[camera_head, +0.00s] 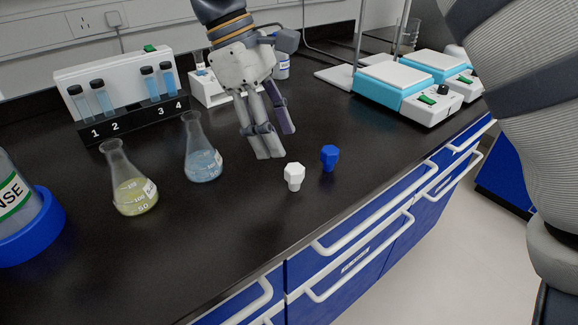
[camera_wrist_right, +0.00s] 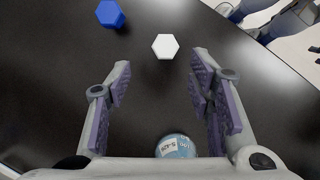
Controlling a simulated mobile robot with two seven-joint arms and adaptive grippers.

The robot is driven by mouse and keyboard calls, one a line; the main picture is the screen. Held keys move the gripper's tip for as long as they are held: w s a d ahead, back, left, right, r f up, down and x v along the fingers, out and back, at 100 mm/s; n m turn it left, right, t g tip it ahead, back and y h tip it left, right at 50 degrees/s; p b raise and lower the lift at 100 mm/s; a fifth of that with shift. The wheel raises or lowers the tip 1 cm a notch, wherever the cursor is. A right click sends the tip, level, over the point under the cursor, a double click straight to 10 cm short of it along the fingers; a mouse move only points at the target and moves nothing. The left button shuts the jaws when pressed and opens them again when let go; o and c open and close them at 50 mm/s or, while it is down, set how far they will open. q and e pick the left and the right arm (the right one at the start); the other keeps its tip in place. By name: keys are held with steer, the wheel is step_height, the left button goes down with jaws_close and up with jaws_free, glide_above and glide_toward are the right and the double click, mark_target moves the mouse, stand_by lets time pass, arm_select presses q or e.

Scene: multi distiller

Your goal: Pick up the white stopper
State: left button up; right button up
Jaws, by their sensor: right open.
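The white stopper (camera_head: 294,176) stands on the black bench near its front edge, with its hexagonal top up. In the right wrist view the white stopper (camera_wrist_right: 165,46) shows just beyond the fingertips, between their lines. My right gripper (camera_head: 277,146) is open and empty, pointing down above the bench, behind and a little left of the stopper. Its two padded fingers stand apart in the wrist view (camera_wrist_right: 160,78), and nothing is between the tips. The fingers do not touch the stopper. My left gripper is not in view.
A blue stopper (camera_head: 329,157) stands close to the right of the white one. A flask of blue liquid (camera_head: 204,160) is left of my gripper, with a yellow-liquid flask (camera_head: 131,190) farther left.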

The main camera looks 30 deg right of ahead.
mark_target(291, 167)
steer(key=x, duration=0.3)
steer(key=s+x, duration=0.1)
steer(key=x, duration=0.2)
steer(key=shift+s+f+p, duration=0.15)
steer(key=shift+f+p, duration=0.05)
steer(key=shift+p, duration=0.15)
steer(key=shift+f, duration=0.45)
steer(key=c, duration=0.8)
